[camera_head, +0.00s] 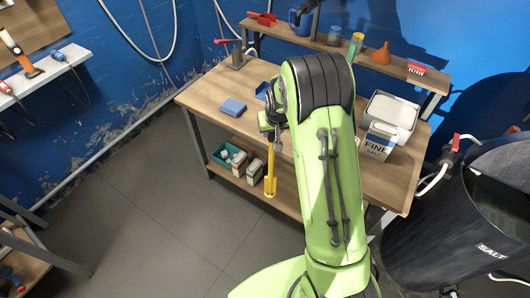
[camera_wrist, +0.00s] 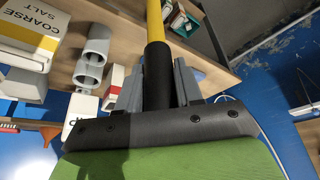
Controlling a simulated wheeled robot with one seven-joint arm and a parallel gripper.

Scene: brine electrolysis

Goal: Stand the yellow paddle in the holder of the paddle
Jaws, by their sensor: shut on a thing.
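My gripper (camera_head: 272,130) is at the left side of the bench and shut on the yellow paddle (camera_head: 271,172), which hangs down in front of the bench. In the wrist view my gripper (camera_wrist: 157,82) has its grey fingers on both sides of the paddle's black grip (camera_wrist: 156,75); the yellow shaft (camera_wrist: 154,20) runs out of the top of the picture. A grey piece with two round tube openings (camera_wrist: 91,62) shows at the left of the wrist view; I cannot tell whether it is the paddle's holder. My arm hides part of the bench in the head view.
The bench (camera_head: 208,93) carries a blue sponge-like block (camera_head: 233,107), a fine salt box (camera_head: 379,141) and a white container (camera_head: 392,114). A teal crate (camera_head: 229,160) stands on the lower shelf. A black salt bin (camera_head: 430,235) stands at right.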

